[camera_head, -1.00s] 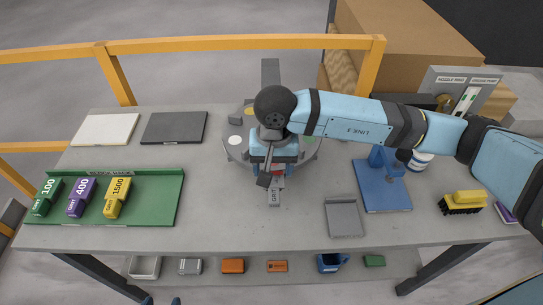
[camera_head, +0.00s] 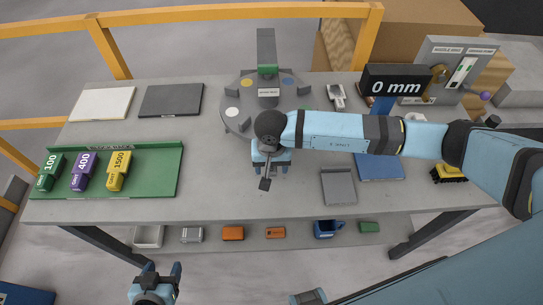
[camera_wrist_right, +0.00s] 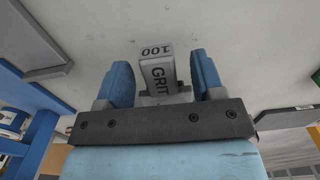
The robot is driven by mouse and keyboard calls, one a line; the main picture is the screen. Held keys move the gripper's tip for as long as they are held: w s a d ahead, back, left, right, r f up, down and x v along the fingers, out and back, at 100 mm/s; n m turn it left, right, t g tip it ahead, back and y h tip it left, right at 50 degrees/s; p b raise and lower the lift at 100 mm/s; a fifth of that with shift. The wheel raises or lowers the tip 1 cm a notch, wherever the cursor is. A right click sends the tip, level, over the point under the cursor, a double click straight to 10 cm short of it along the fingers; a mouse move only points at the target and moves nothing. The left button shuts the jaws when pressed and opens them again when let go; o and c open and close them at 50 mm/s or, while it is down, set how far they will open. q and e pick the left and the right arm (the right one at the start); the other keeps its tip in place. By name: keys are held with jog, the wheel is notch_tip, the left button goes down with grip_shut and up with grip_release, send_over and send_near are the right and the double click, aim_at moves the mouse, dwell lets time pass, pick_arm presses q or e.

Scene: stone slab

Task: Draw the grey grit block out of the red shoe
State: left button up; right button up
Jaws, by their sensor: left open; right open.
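In the right wrist view, the grey grit block (camera_wrist_right: 158,74), marked GRIT 100, lies between the two blue fingers of my right gripper (camera_wrist_right: 162,80). The fingers are open, with a gap on each side of the block. In the head view, my right gripper (camera_head: 270,168) is over the middle of the bench and hides the block. The red shoe shows in neither view now. My left gripper (camera_head: 162,272) is open and empty in front of the bench, at the bottom left of the head view.
A green rack (camera_head: 155,180) holds green, purple and yellow blocks at the left. A round grey turntable (camera_head: 240,112) stands behind my right gripper. A grey plate (camera_head: 338,187) and a blue plate (camera_head: 380,168) lie to its right. A display (camera_head: 397,78) reads 0 mm.

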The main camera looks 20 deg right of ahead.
jog(key=shift+f, duration=0.15)
jog(key=c, duration=1.1)
jog(key=shift+s+a, duration=0.25)
jog(key=shift+s, duration=0.6)
jog(key=shift+s+a, duration=0.2)
jog(key=shift+s, duration=0.6)
jog(key=shift+s+a, duration=0.25)
jog(key=shift+s, duration=0.6)
jog(key=s+r, duration=0.1)
jog(key=s+r+p, duration=0.1)
jog(key=s+r, duration=0.1)
jog(key=shift+a, duration=0.4)
